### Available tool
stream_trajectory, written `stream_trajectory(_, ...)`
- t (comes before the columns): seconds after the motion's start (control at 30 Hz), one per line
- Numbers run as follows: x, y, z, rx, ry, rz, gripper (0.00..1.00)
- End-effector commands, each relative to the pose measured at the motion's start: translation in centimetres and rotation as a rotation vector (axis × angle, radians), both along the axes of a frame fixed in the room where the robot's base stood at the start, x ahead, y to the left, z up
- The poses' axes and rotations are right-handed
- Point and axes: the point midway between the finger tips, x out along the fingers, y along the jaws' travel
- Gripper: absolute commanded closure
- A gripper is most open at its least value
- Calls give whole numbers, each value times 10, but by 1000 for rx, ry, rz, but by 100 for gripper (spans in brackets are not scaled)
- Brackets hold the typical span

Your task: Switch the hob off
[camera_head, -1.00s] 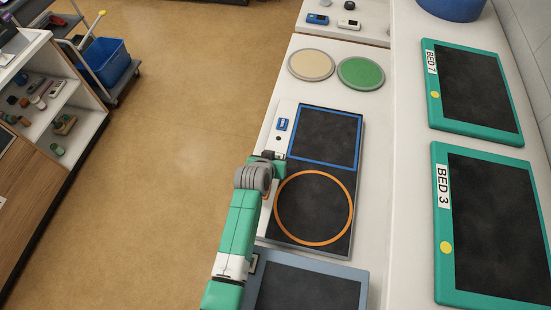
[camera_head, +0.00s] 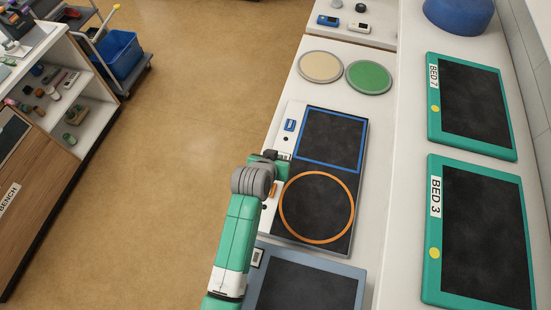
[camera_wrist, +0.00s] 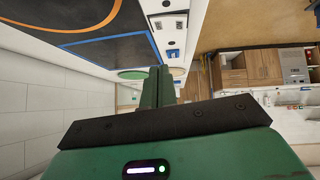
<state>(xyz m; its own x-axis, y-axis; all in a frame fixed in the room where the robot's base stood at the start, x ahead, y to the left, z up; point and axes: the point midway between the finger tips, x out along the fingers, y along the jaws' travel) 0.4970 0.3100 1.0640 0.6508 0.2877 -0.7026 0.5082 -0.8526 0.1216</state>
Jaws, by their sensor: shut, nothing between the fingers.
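The hob (camera_head: 330,176) is a dark panel on the white counter, with a blue square zone and an orange ring zone. Its pale control strip runs along the left side. A blue switch (camera_head: 290,125) sits at the strip's far end, with a small dark dot below it. An orange switch (camera_head: 272,190) sits lower, partly hidden by my wrist. My gripper (camera_head: 284,155) is over the strip between the two switches, shut and empty. In the wrist view, the shut fingers (camera_wrist: 159,85) point past the strip (camera_wrist: 170,30); contact cannot be told.
A beige disc (camera_head: 320,67) and a green disc (camera_head: 369,78) lie beyond the hob. A grey-framed panel (camera_head: 310,280) lies nearer. Two teal bed panels (camera_head: 475,230) are on the right, one marked BED 3. Open floor lies left of the counter.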

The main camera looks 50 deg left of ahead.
Motion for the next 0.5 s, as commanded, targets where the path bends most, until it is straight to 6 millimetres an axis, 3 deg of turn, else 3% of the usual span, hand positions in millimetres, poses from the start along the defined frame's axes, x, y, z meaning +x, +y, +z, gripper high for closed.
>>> stream_trajectory(0.2,-17,-13,21,-1,0,1,100)
stream_trajectory(0.5,-21,-16,26,0,0,0,100)
